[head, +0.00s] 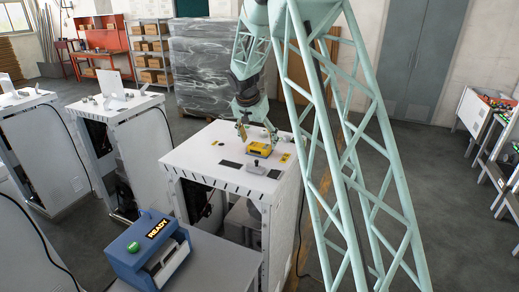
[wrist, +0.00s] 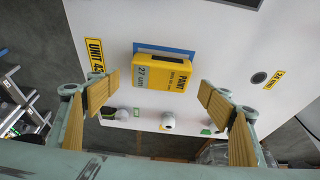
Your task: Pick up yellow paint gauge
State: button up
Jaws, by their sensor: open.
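The yellow paint gauge (head: 259,149) lies on the white top of a dispenser frame (head: 203,152). My gripper (head: 257,131) is over the frame top beside the gauge. In the wrist view, my gripper (wrist: 158,84) is open, with one tan-padded finger on each side of the gauge. Both fingers look apart from it, and nothing is held.
Yellow labels (wrist: 95,55) and small round fittings (wrist: 167,121) are on the frame top near the gauge. A blue box reading "READY" (head: 130,245) stands in front of the frame.

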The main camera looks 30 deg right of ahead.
aim_at(259, 145)
jog(key=shift+p+x, duration=0.3)
jog(key=shift+x, duration=1.4)
jog(key=shift+a, duration=0.1)
jog(key=c, duration=1.1)
jog(key=shift+r+b, duration=0.65)
jog(key=shift+r, duration=4.35)
